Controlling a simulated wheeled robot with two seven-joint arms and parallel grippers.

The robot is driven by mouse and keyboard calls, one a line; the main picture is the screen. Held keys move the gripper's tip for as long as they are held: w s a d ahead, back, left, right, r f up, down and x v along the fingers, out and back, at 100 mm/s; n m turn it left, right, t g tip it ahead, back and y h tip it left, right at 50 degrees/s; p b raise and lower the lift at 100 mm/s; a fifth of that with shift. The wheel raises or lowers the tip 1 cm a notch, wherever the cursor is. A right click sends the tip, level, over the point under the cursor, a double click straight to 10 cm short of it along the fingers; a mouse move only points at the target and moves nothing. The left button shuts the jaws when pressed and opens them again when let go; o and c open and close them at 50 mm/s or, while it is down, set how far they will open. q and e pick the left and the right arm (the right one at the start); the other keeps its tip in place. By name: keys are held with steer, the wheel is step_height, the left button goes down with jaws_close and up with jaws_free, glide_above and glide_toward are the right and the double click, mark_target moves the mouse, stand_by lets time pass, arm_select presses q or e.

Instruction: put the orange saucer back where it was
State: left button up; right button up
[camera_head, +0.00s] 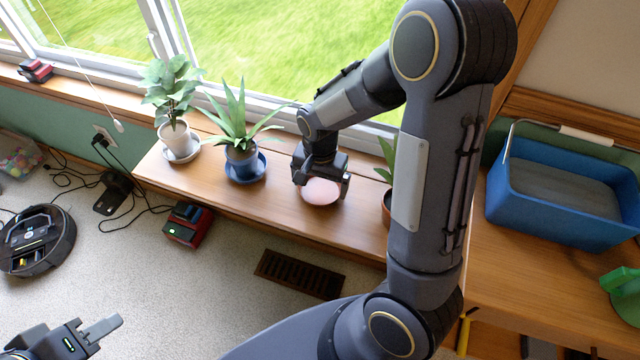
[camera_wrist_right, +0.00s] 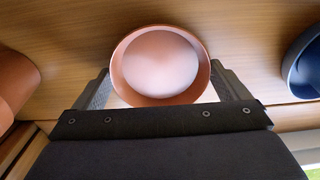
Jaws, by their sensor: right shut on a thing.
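The orange saucer (camera_wrist_right: 118,70) is a round terracotta dish with a pale pinkish inside, in the middle of the right wrist view. In the head view it shows as a pinkish disc (camera_head: 320,192) over the wooden bench (camera_head: 275,207), below my right gripper (camera_head: 322,185). My right gripper is shut on the saucer, its fingers at either side in the wrist view. I cannot tell whether the saucer touches the bench. My left gripper (camera_head: 98,333) is at the bottom left of the head view, away from the bench. Its jaw gap is unclear.
A white pot (camera_head: 174,136) stands further left. A terracotta pot (camera_head: 387,208), partly hidden by my right arm, stands to the right. A blue basket (camera_head: 550,215) is far right.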

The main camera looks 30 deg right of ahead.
mark_target(320, 191)
steer(key=shift+f, duration=0.2)
steer(key=o, duration=0.6)
step_height(320, 191, up, 12)
steer(key=p, duration=0.4)
steer(key=shift+s+a+r+n+t+y, duration=0.65)
steer(key=shift+s+r+n+t, duration=0.5)
steer(key=shift+s, duration=1.65)
steer(key=shift+s+a+r+n+t+y, duration=0.65)
steer(key=shift+s+r+n, duration=0.95)
steer(key=shift+s, duration=1.25)
steer(key=shift+s+a+r+n+t+y, duration=0.65)
steer(key=shift+s+r+n+t, duration=0.65)
steer(key=shift+s, duration=1.5)
steer(key=shift+g, duration=0.3)
